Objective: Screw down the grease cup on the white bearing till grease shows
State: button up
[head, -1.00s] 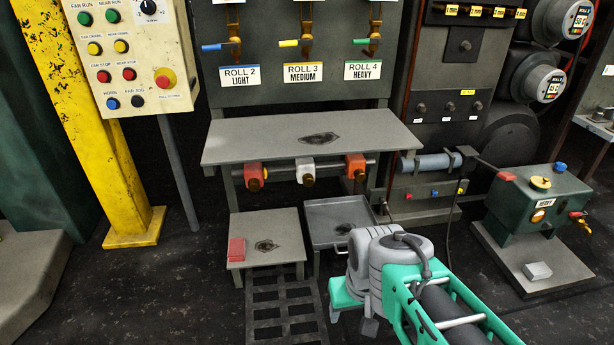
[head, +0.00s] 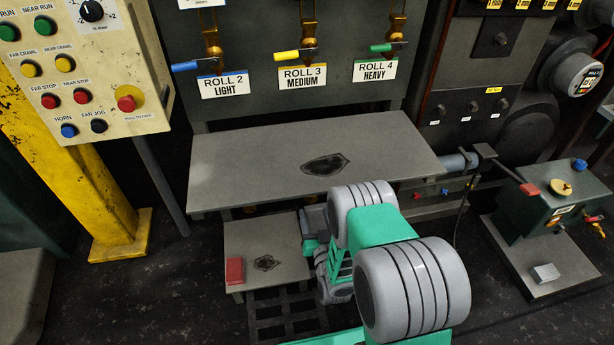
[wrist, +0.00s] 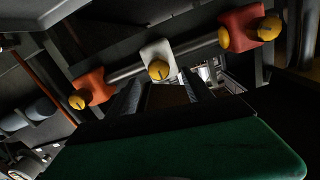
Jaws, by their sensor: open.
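In the wrist view the white bearing (wrist: 152,50) sits on a grey bar between an orange bearing (wrist: 90,83) and a red bearing (wrist: 240,28). Its yellow grease cup (wrist: 158,70) faces me, with a dark mark across it. My gripper (wrist: 164,92) is open, its two dark fingers pointing at the white bearing. The cup appears just above the gap between the fingertips and looks apart from them; the exact distance is unclear. No grease is visible. In the head view the bench and my arm hide the white bearing and my gripper.
The grey bench top (head: 240,165) overhangs the bearings. A low grey table (head: 245,250) with a red block (head: 235,270) stands below, left of my arm. A green pump box (head: 555,205) stands at the right. A yellow column (head: 110,215) is at the left.

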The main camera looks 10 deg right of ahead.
aim_at(311, 200)
jog(key=w+b, duration=0.1)
jog(key=w, duration=0.5)
jog(key=shift+w+d+f+b, duration=0.1)
jog(key=shift+w+d+b, duration=0.1)
jog(key=shift+b, duration=0.15)
jog(key=shift+w, duration=0.5)
grip_shut()
